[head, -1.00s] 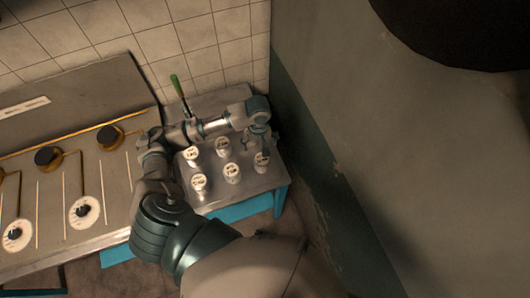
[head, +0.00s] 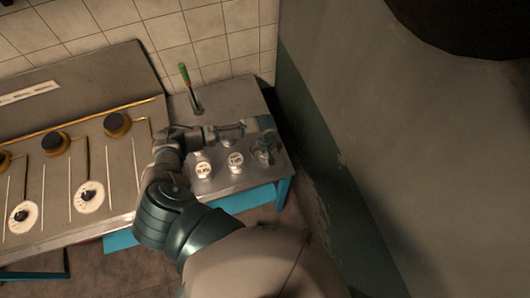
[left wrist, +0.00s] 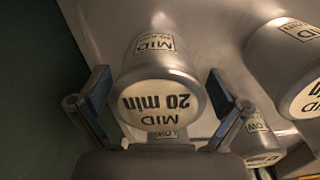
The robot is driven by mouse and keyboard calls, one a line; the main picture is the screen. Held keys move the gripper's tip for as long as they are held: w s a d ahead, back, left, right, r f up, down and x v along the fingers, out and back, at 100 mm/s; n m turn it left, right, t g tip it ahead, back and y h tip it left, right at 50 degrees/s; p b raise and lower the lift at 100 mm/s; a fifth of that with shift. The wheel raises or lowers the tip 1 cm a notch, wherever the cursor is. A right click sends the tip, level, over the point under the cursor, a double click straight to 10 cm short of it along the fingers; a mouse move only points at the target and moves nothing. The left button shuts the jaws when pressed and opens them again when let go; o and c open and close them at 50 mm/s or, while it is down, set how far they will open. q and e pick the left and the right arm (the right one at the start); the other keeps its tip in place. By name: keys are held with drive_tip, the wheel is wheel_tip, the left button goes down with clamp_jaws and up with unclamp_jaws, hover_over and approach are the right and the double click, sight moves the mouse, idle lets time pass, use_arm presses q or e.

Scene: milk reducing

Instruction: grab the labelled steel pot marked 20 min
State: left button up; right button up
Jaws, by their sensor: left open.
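A steel pot (left wrist: 157,100) with a round pale lid reading "MID 20 min" fills the middle of the left wrist view. My left gripper (left wrist: 158,82) is open, with one finger on each side of this pot; I cannot tell whether they touch it. In the head view my left gripper (head: 266,150) is low at the right side of the small steel table and hides the pot there. My right gripper is not in view.
Other steel pots (head: 235,160) stand close by on the small table (head: 240,97). In the left wrist view, another MID pot (left wrist: 290,65) and a LOW pot (left wrist: 258,140) are to the right. A green-handled tool (head: 184,75) stands behind. A wall (head: 335,150) rises at right.

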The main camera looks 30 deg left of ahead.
use_arm(q)
drive_tip(key=shift+d+f, duration=0.35)
drive_tip(key=shift+f, duration=0.35)
drive_tip(key=shift+s+a, duration=0.1)
drive_tip(key=shift+a, duration=0.3)
drive_tip(key=c, duration=1.3)
drive_tip(key=shift+d, duration=0.15)
